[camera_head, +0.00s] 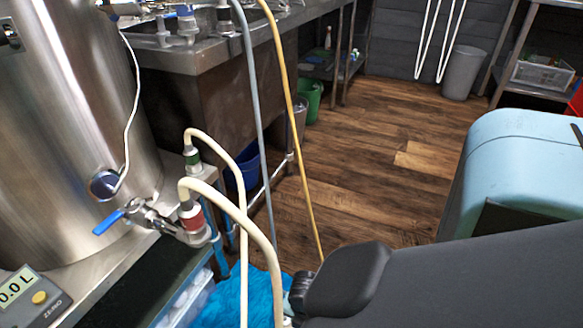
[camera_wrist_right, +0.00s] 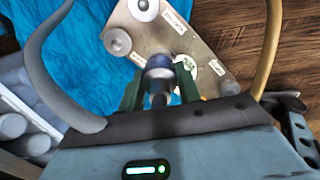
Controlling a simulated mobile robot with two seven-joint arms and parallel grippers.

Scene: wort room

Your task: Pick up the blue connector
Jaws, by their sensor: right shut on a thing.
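In the right wrist view, my right gripper (camera_wrist_right: 160,88) has its green fingers closed around a grey, round-topped fitting with a blue part, which looks like the blue connector (camera_wrist_right: 159,67). Its lower part is hidden between the fingers. It is in front of a beige metal plate (camera_wrist_right: 199,42) with round fittings and small labels; I cannot tell whether it touches the plate. In the head view, my right gripper (camera_head: 300,288) shows only in part at the bottom edge, and its grip is hidden by my dark arm. My left gripper is in neither view.
A red connector (camera_head: 192,216) hangs at the steel tank's (camera_head: 75,120) valve, with a green connector (camera_head: 192,158) behind it. Cream, grey and yellow hoses hang close to my right gripper. A blue cloth (camera_head: 232,300) lies below. Wooden floor (camera_head: 380,150) is open beyond.

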